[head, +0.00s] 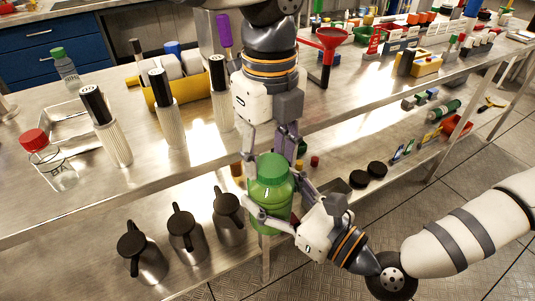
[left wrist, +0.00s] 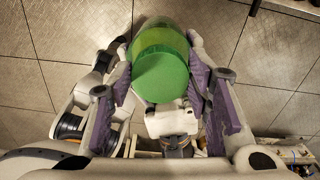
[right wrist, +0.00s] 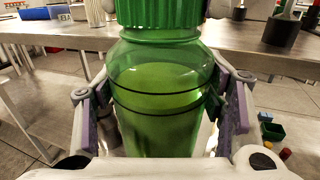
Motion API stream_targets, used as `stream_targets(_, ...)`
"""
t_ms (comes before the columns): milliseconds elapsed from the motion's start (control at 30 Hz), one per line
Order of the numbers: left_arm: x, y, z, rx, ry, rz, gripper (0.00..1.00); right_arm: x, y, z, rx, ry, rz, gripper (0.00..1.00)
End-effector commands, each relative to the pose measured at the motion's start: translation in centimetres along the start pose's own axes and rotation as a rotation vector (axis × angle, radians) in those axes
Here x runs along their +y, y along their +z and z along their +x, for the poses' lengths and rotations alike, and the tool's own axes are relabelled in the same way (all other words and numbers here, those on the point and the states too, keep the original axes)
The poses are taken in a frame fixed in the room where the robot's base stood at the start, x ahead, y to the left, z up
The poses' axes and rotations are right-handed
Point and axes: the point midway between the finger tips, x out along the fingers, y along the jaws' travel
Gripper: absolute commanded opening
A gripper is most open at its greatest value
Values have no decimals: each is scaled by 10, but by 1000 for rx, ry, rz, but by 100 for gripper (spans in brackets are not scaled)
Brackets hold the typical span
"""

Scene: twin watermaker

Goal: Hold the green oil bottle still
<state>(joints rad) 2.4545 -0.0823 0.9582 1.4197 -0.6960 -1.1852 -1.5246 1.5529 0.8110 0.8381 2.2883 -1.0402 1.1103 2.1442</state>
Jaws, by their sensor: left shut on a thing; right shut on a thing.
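The green oil bottle (head: 270,197) is upright in front of the bench edge, with a darker green cap on top. My left gripper (head: 277,167) comes from above and is shut on the bottle near its top. In the left wrist view the cap (left wrist: 161,77) lies between the purple-padded fingers. My right gripper (head: 278,216) comes from the lower right and is shut around the bottle's body. In the right wrist view the see-through body (right wrist: 160,92) stands between the fingers, with green liquid inside. The far-side finger contacts are partly hidden.
Several steel jugs (head: 185,240) stand on the lower shelf left of the bottle. White ribbed bottles (head: 170,122) and a red-capped flask (head: 50,165) stand on the bench top. A red funnel (head: 328,42) is behind. Tiled floor at the lower right is clear.

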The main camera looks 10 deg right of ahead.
Motion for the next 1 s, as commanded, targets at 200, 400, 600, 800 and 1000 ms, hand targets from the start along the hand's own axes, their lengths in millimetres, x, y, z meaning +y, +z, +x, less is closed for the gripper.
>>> stream_targets(200,-5,-2,0,-1,2,851,36,0,1,0,-1,0,-1,0)
stream_targets(400,-6,-7,1,4,0,1450,36,0,1,0,-1,0,-1,0)
stream_targets(600,-7,-7,0,-3,4,1661,36,0,1,0,-1,0,-1,0)
stream_targets(800,-6,-7,0,-5,6,1661,36,0,1,0,-1,0,-1,0)
stream_targets(1000,-6,-7,0,-5,6,1659,65,0,1,0,-1,0,-1,0)
